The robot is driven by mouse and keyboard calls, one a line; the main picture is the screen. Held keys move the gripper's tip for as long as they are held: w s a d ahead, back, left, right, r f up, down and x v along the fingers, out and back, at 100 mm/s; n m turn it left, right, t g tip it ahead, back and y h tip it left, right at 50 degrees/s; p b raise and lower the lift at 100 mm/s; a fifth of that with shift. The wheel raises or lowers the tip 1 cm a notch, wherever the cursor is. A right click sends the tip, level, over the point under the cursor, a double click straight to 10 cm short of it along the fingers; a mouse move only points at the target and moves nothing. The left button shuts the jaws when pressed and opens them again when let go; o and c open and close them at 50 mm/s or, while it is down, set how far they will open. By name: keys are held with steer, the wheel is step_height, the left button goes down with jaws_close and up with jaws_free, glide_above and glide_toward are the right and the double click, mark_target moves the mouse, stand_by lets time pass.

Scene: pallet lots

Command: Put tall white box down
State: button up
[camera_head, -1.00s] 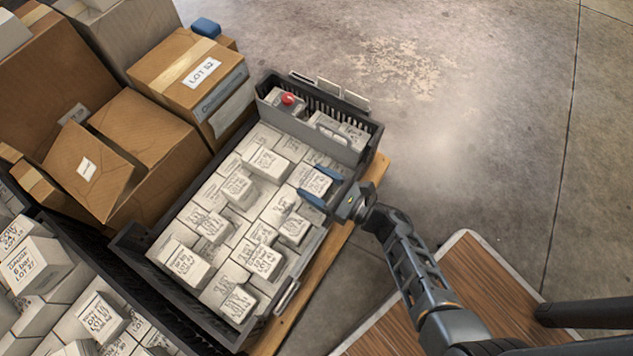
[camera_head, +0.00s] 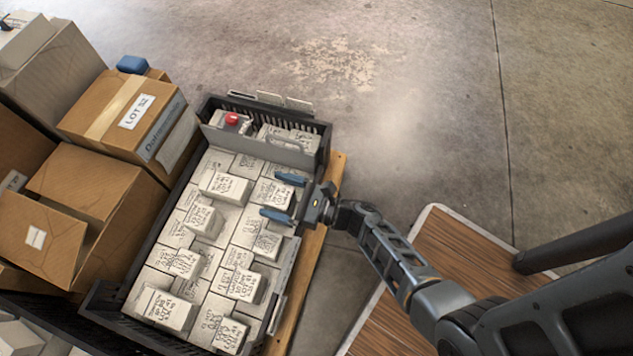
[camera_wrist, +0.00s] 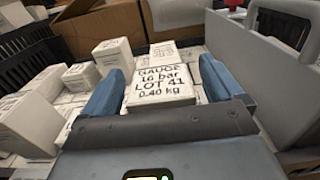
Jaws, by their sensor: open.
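A white box (camera_head: 270,194) stands among other white boxes near the far right of the dark crate (camera_head: 325,135). In the wrist view this box (camera_wrist: 160,86) reads GAUGE, 16 bar, LOT 41, 0.40 kg. It rests just ahead of and between the blue fingers. My gripper (camera_head: 283,197) is open, reaching in over the crate's right side. The open fingers also show in the wrist view (camera_wrist: 160,85). The box's lower sides are hidden.
A grey divider (camera_head: 260,147) sets off a far compartment with a red-knobbed part (camera_head: 232,118). Cardboard boxes (camera_head: 130,115) are stacked at left. A wooden tabletop (camera_head: 435,275) lies at lower right. The floor beyond is clear.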

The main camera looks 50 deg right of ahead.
steer(key=p+v, duration=0.1)
steer(key=v, duration=1.1)
steer(key=shift+p, duration=0.3)
steer(key=s+a+r+n+h, duration=0.1)
steer(key=s+r+n, duration=0.4)
steer(key=r+n, duration=0.5)
steer(key=s+a+r+n+g+h, duration=0.1)
steer(key=s+r+n, duration=0.4)
steer(key=r+n, duration=0.6)
steer(key=s+a+r+n+g+h, duration=0.1)
steer(key=s+r+n+h, duration=0.2)
steer(key=r+n, duration=0.8)
steer(key=shift+s+a+h, duration=0.3)
steer(key=shift+s+a, duration=0.05)
steer(key=shift+s, duration=0.6)
steer(key=shift+r, duration=0.15)
step_height(320, 180, up, 30)
steer(key=p, duration=3)
